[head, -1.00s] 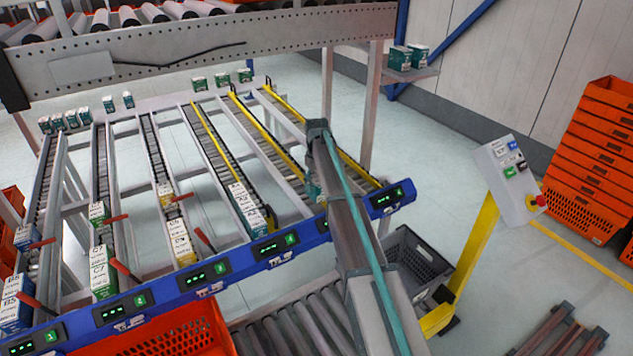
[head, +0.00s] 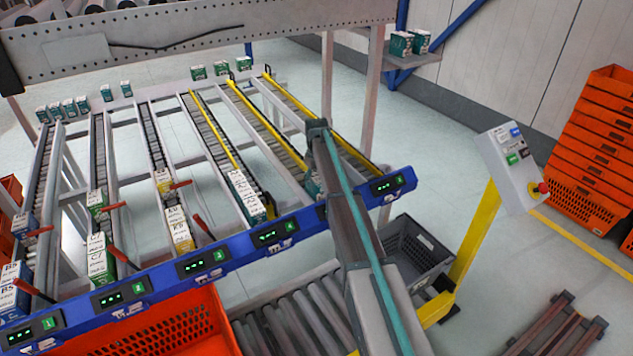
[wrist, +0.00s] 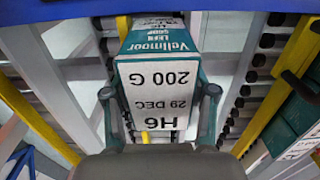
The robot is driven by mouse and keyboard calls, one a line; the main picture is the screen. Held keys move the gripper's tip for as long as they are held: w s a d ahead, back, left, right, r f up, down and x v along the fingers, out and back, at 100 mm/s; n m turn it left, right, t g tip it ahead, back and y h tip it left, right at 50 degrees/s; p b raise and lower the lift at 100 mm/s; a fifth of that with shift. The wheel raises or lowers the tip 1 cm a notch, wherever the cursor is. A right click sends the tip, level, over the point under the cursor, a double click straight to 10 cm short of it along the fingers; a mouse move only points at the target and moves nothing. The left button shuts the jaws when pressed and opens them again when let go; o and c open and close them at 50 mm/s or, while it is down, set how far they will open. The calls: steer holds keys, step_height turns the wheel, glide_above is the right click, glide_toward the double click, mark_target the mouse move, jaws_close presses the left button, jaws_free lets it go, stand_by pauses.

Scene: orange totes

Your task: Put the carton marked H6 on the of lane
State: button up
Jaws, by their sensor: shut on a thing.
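The carton marked H6 (wrist: 158,85) is white and teal, with "Vellmoor", "200 G" and "29 DEC" on it, upside down in the wrist view. My gripper (wrist: 160,100) is shut on it, one finger on each side. Roller lanes and yellow rails (wrist: 282,75) show behind and beside it. In the head view my arm hides the gripper; a teal piece, likely the carton, shows beside the arm (head: 312,187) near the front ends of the right lanes. I cannot tell whether it touches the rollers.
The blue front beam (head: 240,252) carries lit lane displays. Cartons (head: 178,230) stand in the left lanes, with red levers between. Teal cartons (head: 245,195) sit in a middle lane. An orange tote (head: 190,325), a grey crate (head: 425,250) and a control post (head: 510,165) stand nearby.

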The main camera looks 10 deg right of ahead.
steer(key=o, duration=1.4)
step_height(320, 180, up, 12)
steer(key=shift+r, duration=0.1)
